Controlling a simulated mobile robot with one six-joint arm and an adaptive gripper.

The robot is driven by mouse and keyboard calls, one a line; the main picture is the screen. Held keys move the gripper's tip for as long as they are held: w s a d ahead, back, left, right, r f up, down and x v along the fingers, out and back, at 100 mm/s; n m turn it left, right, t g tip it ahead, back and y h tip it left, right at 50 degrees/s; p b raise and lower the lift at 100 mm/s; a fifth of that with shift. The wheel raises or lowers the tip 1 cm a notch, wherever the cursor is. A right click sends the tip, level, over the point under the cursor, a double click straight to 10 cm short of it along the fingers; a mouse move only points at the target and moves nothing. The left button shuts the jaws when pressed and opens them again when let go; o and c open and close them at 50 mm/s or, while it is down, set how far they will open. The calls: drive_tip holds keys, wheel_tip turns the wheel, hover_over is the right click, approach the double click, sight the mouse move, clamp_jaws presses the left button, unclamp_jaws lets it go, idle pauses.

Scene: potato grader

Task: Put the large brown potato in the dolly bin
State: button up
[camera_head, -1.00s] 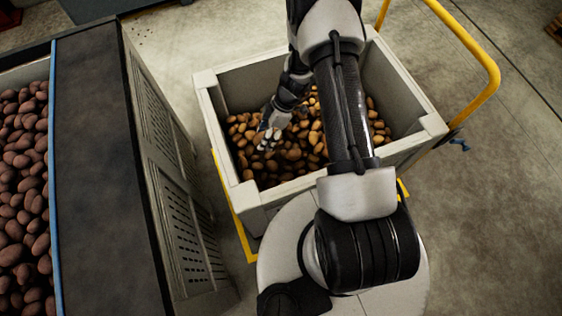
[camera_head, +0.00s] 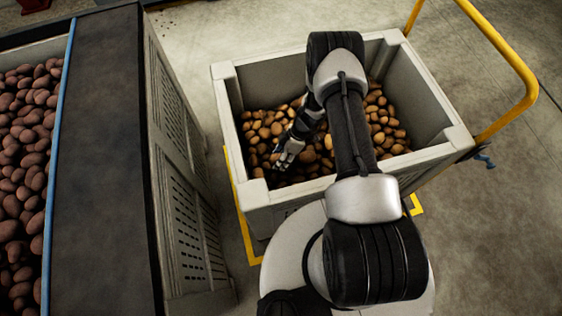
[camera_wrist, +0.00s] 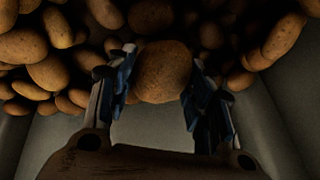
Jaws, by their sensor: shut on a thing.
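A large brown potato (camera_wrist: 163,70) sits between the two fingers of my gripper (camera_wrist: 160,85) in the wrist view, and the fingers are shut on it. In the head view my gripper (camera_head: 284,160) is inside the dolly bin (camera_head: 437,162), near its front-left wall and close over the potatoes. I cannot make out the held potato clearly there. The dolly bin is a grey, open-topped box with a yellow handle. I cannot tell whether the held potato touches the others.
Many brown potatoes (camera_head: 388,135) cover the bin floor. Its walls (camera_head: 228,120) rise around my gripper. The yellow handle (camera_head: 520,70) stands at the right. A slatted crate (camera_head: 185,190) with a dark top and a heap of dark reddish potatoes (camera_head: 25,180) stand at the left.

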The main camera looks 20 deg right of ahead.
drive_tip(key=shift+f+b, duration=0.4)
drive_tip(key=shift+f, duration=1.1)
drive_tip(key=shift+f, duration=0.1)
drive_tip(key=o, duration=1.2)
